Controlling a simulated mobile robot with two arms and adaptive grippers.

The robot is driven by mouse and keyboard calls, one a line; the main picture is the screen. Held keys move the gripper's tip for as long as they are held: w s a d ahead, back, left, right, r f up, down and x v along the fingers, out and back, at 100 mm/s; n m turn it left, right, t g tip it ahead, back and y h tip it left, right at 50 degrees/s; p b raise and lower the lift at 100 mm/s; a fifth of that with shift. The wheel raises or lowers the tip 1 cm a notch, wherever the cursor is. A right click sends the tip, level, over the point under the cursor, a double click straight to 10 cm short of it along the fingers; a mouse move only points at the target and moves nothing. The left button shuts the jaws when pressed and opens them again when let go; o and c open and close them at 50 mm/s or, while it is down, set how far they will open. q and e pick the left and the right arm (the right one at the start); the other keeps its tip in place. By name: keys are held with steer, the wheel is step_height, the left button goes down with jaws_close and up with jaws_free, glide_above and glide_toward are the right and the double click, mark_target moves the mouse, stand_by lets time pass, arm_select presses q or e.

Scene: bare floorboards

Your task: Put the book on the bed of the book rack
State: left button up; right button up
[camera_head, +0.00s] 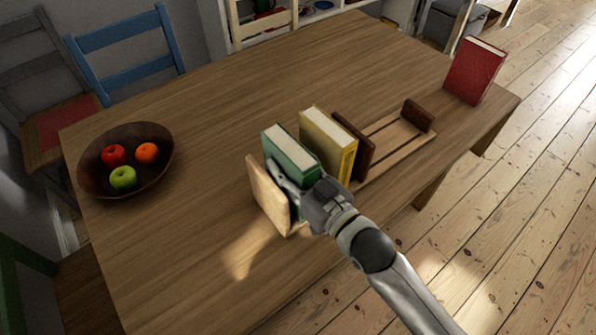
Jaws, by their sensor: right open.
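The book rack has a slatted wooden bed (383,147) with dark brown end boards, one (353,140) beside the yellow book and one (419,115) farther right; the bed between them is empty. A green book (290,150) and a yellow book (328,140) stand upright side by side, left of the rack's near end board. A red book (474,70) stands upright at the table's right end. My right gripper (289,185) is open at the green book's near lower end, with a finger along its left face. The far finger is hidden. My left gripper is out of view.
A light wooden panel (268,194) stands just left of my right gripper. A dark bowl (91,177) with apples and an orange sits at the left of the wooden table (215,110). The table's middle and back are clear. A blue chair (124,36) stands behind.

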steer(key=shift+s+d, duration=0.2)
steer(key=shift+s, duration=0.05)
steer(key=b+v, duration=0.1)
steer(key=v, duration=1)
steer(key=shift+s, duration=0.2)
steer(key=shift+d+r, duration=0.1)
